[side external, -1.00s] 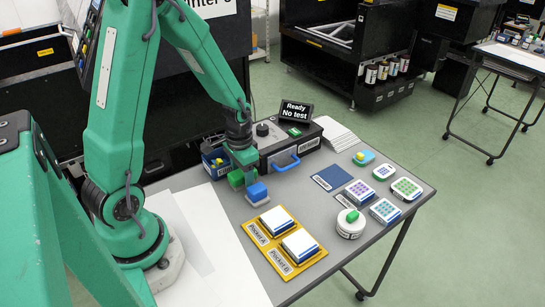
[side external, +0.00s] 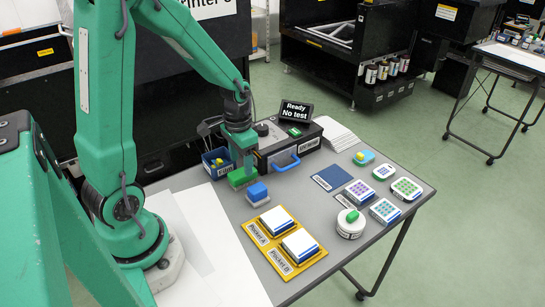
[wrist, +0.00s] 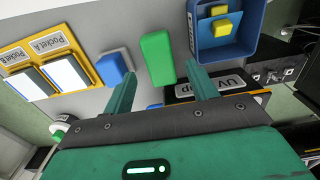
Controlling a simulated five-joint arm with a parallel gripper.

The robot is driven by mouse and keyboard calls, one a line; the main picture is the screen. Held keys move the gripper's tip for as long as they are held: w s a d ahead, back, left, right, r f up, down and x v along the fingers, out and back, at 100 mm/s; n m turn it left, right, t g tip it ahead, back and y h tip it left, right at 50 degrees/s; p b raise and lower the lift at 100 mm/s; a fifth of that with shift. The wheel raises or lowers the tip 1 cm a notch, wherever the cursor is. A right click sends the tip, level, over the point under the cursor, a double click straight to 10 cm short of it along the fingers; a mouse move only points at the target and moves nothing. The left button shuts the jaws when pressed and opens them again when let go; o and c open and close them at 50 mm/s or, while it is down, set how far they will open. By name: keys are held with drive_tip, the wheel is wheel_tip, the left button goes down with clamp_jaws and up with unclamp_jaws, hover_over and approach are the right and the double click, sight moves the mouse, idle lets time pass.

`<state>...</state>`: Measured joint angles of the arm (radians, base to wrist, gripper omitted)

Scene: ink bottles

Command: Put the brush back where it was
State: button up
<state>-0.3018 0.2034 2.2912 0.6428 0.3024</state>
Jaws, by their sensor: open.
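My gripper (side external: 242,160) is open over the table's back left part. In the wrist view its fingertips (wrist: 162,74) are apart. A green block-like piece (wrist: 158,58), with a grey lower part in the side view, lies between and just beyond them with gaps on both sides; nothing is gripped. A blue-topped piece with a grey lower part (side external: 257,194) stands beside it, and also shows in the wrist view (wrist: 113,68). Which piece is the brush I cannot tell for sure. The fingers partly hide the green piece in the side view.
A blue bin (side external: 214,160) holding yellow-topped pieces (wrist: 221,25) is close to my gripper. A black box with a blue handle (side external: 286,164) stands behind. The yellow tray (side external: 256,250) with two white pads lies in front. A dark blue mat (side external: 334,177) and several small items are at the right.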

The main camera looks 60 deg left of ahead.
sight(242, 172)
wheel_tip(242, 172, up, 7)
idle(0.4)
drive_tip(key=shift+r, duration=0.1)
idle(0.4)
drive_tip(key=s+d+r+t, duration=0.5)
drive_tip(key=s+d+r, duration=0.3)
drive_tip(key=r, duration=0.3)
drive_tip(key=shift+s+d+r+t, duration=0.25)
drive_tip(key=shift+s+d+t, duration=0.1)
drive_tip(key=shift+d, duration=0.5)
idle(0.8)
